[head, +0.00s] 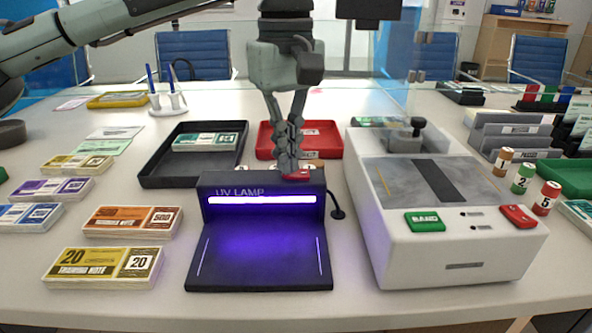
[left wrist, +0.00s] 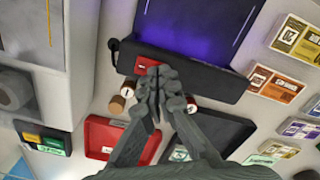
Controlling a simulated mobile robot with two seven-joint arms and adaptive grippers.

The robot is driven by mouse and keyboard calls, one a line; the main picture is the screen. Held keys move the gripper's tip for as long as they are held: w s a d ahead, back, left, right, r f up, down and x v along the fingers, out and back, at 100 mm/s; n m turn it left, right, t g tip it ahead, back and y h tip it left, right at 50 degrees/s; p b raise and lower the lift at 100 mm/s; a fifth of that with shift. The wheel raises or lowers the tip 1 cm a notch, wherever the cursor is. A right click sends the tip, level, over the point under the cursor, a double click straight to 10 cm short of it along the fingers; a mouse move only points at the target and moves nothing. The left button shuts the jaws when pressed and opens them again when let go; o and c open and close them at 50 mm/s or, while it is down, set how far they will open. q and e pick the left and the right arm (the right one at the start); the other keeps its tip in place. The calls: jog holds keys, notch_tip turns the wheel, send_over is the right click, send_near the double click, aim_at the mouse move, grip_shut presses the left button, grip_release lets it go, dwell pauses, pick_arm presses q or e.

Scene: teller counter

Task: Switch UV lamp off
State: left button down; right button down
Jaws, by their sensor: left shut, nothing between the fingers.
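The UV lamp (head: 260,262) is a black unit on the counter, and its tube (head: 262,199) glows violet over the base plate. It also shows upside down in the left wrist view (left wrist: 195,68). A red switch (head: 303,175) sits on the right of its top; in the left wrist view the switch (left wrist: 142,66) is partly covered by my fingers. My left gripper (head: 290,171) is shut and empty, pointing down with its fingertips right at the switch. I cannot tell whether they touch it. My right gripper is not in view.
A white note machine (head: 395,262) with green and red buttons stands close on the right. Black (head: 160,180) and red (head: 332,139) trays lie behind the lamp. Banknote stacks (head: 103,268) are on the left. Small coin rolls (left wrist: 117,105) stand just behind the lamp.

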pick_arm(q)
jog(key=shift+f, duration=0.25)
jog(key=shift+r+p, duration=2.6)
jog(key=shift+r, duration=1)
